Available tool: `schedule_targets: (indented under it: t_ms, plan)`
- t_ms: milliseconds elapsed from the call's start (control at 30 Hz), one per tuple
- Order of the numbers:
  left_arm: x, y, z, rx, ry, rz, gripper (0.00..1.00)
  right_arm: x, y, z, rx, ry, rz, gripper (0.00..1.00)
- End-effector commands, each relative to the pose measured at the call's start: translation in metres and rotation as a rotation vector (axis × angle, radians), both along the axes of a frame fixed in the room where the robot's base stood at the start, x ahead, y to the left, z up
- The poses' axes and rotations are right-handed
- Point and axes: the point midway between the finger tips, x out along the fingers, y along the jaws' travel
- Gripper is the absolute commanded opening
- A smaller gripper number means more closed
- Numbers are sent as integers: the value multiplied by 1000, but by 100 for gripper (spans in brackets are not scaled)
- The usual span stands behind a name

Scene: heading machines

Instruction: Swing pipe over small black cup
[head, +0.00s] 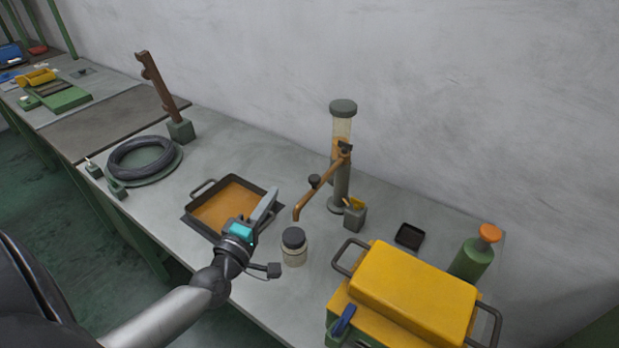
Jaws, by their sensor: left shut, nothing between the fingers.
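The copper-brown pipe (322,187) sticks out from a grey stand with a clear upper tube (341,128). A small black square open dish (409,236), the only thing like a small black cup, sits on the table right of the stand, away from the pipe's end. My left gripper (270,200) is shut and empty, over the right side of the orange pan and left of the pipe's end, apart from the pipe in the picture. My right gripper is not in view.
A dark-rimmed pan with an orange inside (208,208) lies under my left gripper. A dark-lidded jar (294,247) stands in front of the pipe. A small grey box (354,218) sits beside the stand. A yellow case (414,290) and green bottle (472,259) fill the right.

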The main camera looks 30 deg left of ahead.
Motion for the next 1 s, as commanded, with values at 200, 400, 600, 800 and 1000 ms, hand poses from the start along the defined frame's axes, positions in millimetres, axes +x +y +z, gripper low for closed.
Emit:
schedule_targets:
  t_ms: [200, 400, 600, 800, 1000]
  plan:
    - [26, 5, 3, 4, -4, 4, 0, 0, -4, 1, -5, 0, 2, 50]
    - [55, 9, 4, 5, -4, 4, 0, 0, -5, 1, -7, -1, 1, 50]
    - [84, 13, 5, 6, -4, 4, 0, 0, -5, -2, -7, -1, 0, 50]
    - [93, -2, 4, 1, 2, 1, 0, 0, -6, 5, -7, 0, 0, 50]
    - [89, -20, 1, 4, -1, 4, 0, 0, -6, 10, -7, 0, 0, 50]
